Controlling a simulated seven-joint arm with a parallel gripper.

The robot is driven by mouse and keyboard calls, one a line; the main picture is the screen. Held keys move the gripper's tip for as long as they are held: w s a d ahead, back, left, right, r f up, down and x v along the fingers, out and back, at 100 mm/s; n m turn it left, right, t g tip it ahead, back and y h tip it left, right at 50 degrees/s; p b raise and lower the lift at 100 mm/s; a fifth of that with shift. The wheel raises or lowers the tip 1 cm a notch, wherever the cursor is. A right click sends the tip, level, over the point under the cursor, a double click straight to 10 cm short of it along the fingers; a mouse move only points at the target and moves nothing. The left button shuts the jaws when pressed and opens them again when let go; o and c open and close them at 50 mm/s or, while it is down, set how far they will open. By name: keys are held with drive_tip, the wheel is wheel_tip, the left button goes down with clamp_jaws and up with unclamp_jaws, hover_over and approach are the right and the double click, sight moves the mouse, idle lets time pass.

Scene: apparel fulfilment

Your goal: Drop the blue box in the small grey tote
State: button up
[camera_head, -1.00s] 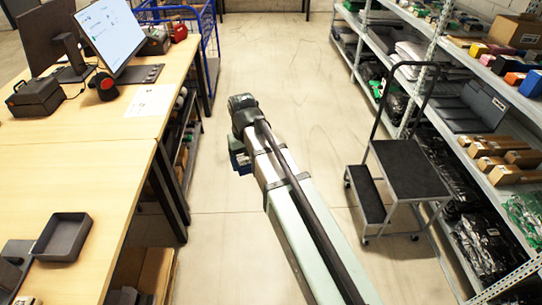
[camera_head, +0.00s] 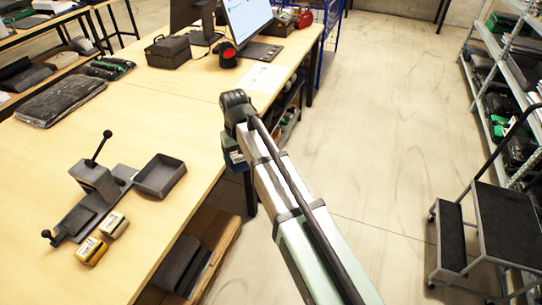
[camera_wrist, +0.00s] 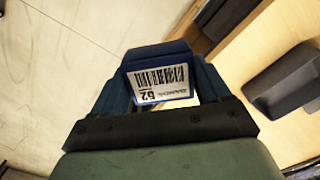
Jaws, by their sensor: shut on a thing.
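The blue box (camera_wrist: 158,55) with a white barcode label is between the fingers of my gripper (camera_wrist: 160,95) in the wrist view. My gripper (camera_head: 234,152) is shut on it. In the head view a little of the blue box (camera_head: 232,160) shows below the wrist, which hides the rest. It is held up off the table's right edge, over the aisle. A shallow dark grey tray (camera_head: 160,189) lies on the table to the left of my gripper. A dark grey bin (camera_head: 182,262) sits under the table; I cannot tell which one is the small grey tote.
A lever press (camera_head: 95,185) and two small yellow-labelled boxes (camera_head: 103,240) are near the tray. A monitor (camera_head: 250,25) and dark case (camera_head: 168,52) stand farther back. A step stool (camera_head: 490,230) and shelving stand right. The aisle floor is clear.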

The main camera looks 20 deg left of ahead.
drive_tip(key=s+a+n, duration=0.3)
drive_tip(key=a, duration=0.6)
drive_tip(key=s+a+n, duration=0.2)
drive_tip(key=s+a, duration=0.1)
drive_tip(key=a, duration=0.6)
drive_tip(key=s+a+r+n, duration=0.1)
drive_tip(key=s+a+n, duration=0.2)
drive_tip(key=a, duration=0.6)
drive_tip(key=shift+s+a+n, duration=0.3)
drive_tip(key=shift+a, duration=0.05)
drive_tip(key=shift+f, duration=2.1)
drive_tip(key=shift+d, duration=0.1)
drive_tip(key=o, duration=1.1)
